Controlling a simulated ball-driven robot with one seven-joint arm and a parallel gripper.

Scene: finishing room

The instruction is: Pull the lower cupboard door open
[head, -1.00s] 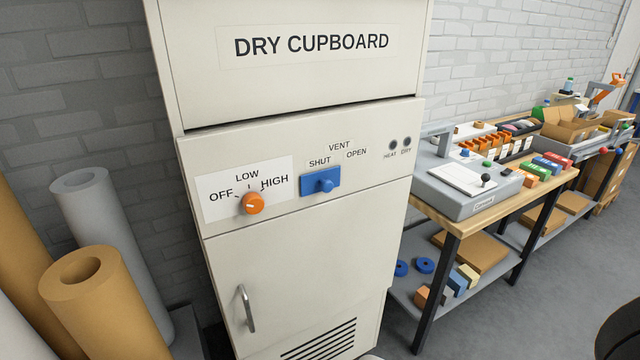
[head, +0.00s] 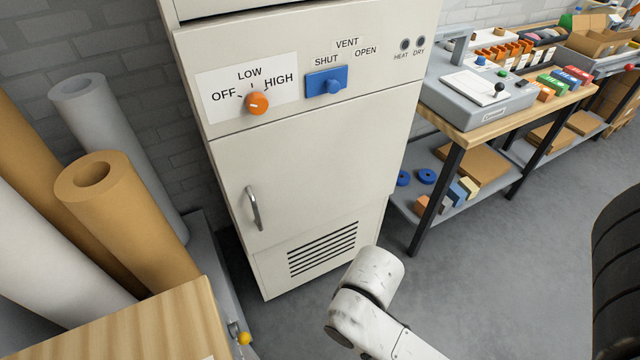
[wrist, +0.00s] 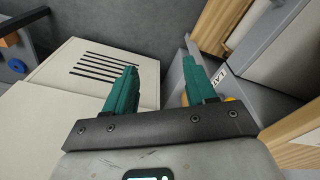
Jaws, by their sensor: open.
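The lower cupboard door (head: 315,155) is cream and looks shut, flush with the cabinet front. Its grey upright bar handle (head: 254,208) is near the door's left edge in the head view. In the wrist view, a cream panel (wrist: 40,125) fills the lower left, with the vent slats (wrist: 105,66) above it. My gripper (wrist: 160,75) has two green fingers, apart and with nothing seen between them. I cannot make out the handle for sure in the wrist view. The head view shows my white arm at the bottom, but not the gripper.
An orange knob (head: 257,103) and a blue vent slider (head: 327,82) are above the door. Upright rolls (head: 125,210) and a wooden surface (head: 150,325) are close on the left. A workbench (head: 500,125) stands to the right. Grey floor (head: 480,250) is open at the right.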

